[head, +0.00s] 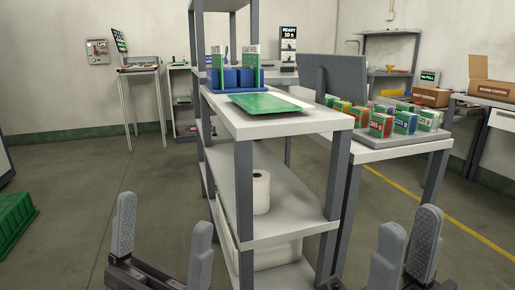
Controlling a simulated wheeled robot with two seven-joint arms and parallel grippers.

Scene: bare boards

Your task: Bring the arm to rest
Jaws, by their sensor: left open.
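My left gripper (165,212) is at the lower left of the head view, its two grey fingers wide apart with nothing between them. It is in front of and left of the shelf rack (290,228). My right gripper (411,218) is at the lower right, pointing up, its fingers closer together in the picture but with a gap at the tips and nothing seen between them. Both grippers appear clear of the furniture. Most of both arms is outside the picture.
The rack's top holds a green board (264,103) and a blue holder (238,78). A table on the right carries several small labelled boxes (381,123). A green crate (14,220) stands at far left. The floor (90,185) left of the rack is clear.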

